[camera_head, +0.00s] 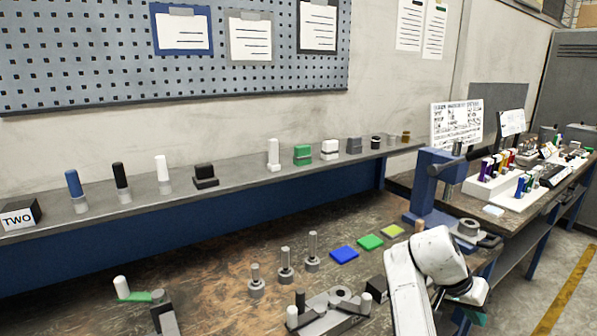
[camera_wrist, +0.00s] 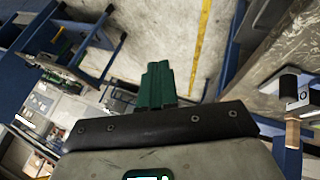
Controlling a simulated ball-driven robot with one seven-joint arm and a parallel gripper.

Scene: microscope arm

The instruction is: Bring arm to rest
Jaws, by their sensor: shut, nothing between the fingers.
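My gripper (camera_wrist: 156,72) has green fingers, which are closed together with nothing between them in the wrist view. They stick out past the dark wrist plate, over the grey floor. In the head view my white arm is folded at the lower right, and my gripper (camera_head: 468,306) hangs at the right end of the bench, partly cut off and dark, apart from the objects on the bench.
A worn workbench (camera_head: 215,250) holds metal posts, coloured square pads and a blue press (camera_head: 432,180) close behind my arm. A shelf (camera_head: 240,184) with several small parts runs along the wall. Floor with a yellow line (camera_head: 568,290) is clear at right.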

